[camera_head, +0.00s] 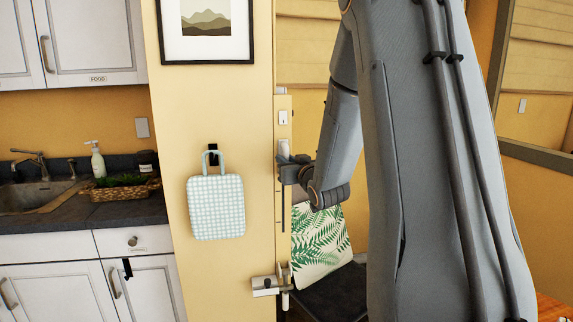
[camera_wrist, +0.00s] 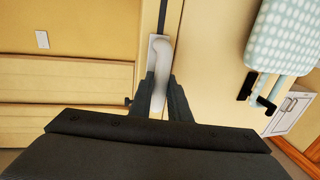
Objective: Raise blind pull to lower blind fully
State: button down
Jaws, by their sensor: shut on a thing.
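The blind pull (camera_wrist: 160,62) is a pale, rounded handle against a light plate on the post. In the wrist view my gripper (camera_wrist: 160,92) has its two dark fingers on either side of it, shut on it. In the head view the top of the blind pull (camera_head: 284,149) shows just above my gripper (camera_head: 284,168), and the fingers hide the rest. A dark slot runs down the post below the fingers. Cream slatted panels, seemingly the blind (camera_head: 309,48), show behind the post at the upper middle. My arm hides much of that area.
A checked bag (camera_head: 216,207) hangs on a black hook left of the post. A metal bracket (camera_head: 268,285) juts from the post lower down. A leaf-print cushion (camera_head: 319,240) rests on a dark seat behind my arm. A counter with a sink (camera_head: 35,198) stands left.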

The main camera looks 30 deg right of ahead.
jog(key=shift+r, duration=0.4)
jog(key=c, duration=1.7)
grip_release()
jog(key=shift+o, duration=0.2)
jog(key=shift+f, duration=0.1)
jog(key=shift+s, duration=0.2)
jog(key=s+b, duration=0.2)
jog(key=s, duration=0.5)
jog(key=shift+s+a, duration=0.2)
jog(key=shift+a, duration=0.15)
